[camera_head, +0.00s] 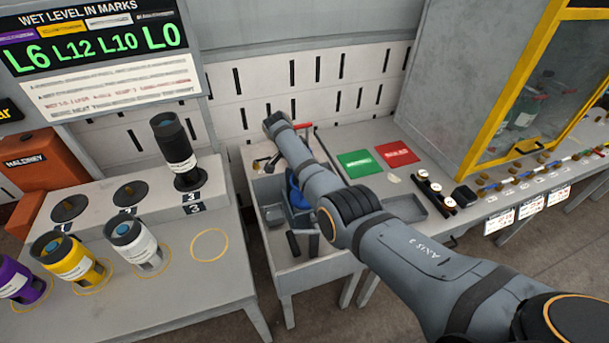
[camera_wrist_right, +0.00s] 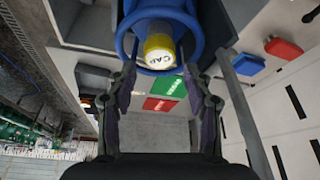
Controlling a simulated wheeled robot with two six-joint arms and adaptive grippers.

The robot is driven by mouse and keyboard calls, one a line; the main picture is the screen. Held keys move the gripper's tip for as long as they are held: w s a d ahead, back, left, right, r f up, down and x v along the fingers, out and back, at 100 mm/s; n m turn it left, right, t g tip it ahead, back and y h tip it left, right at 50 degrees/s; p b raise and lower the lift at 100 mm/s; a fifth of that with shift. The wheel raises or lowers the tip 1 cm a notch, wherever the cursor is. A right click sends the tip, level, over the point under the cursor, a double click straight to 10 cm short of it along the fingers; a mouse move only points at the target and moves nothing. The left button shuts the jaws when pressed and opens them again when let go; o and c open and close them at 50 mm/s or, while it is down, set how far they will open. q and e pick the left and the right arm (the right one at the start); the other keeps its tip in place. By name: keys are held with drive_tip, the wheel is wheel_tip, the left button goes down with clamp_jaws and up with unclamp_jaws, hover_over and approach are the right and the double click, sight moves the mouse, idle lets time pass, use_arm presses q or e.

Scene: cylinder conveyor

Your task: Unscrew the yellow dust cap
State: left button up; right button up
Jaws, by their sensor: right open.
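The yellow dust cap (camera_wrist_right: 158,44) shows at the top middle of the right wrist view, with a pale end face lettered "CAP". It sits within a blue ring-shaped frame (camera_wrist_right: 128,38). My right gripper (camera_wrist_right: 160,82) is open, its two fingers spread to either side below the cap in the picture, with nothing between them. I cannot tell whether the fingertips touch the blue frame. In the head view my right arm reaches over the grey sink-like bin (camera_head: 308,270), where part of a blue thing (camera_head: 294,190) shows. The arm hides the cap there. My left gripper is not in view.
A green mat (camera_head: 360,163) and a red mat (camera_head: 397,152) lie on the bench right of the bin. A black cylinder (camera_head: 175,150) stands on the left step; yellow (camera_head: 72,262), white (camera_head: 137,247) and purple (camera_head: 18,281) ones stand below. A yellow-framed cabinet (camera_head: 515,90) stands right.

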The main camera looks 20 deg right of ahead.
drive_tip(key=shift+f+b, duration=1.05)
drive_tip(key=shift+f, duration=0.25)
drive_tip(key=shift+s, duration=0.15)
drive_tip(key=shift+f, duration=0.1)
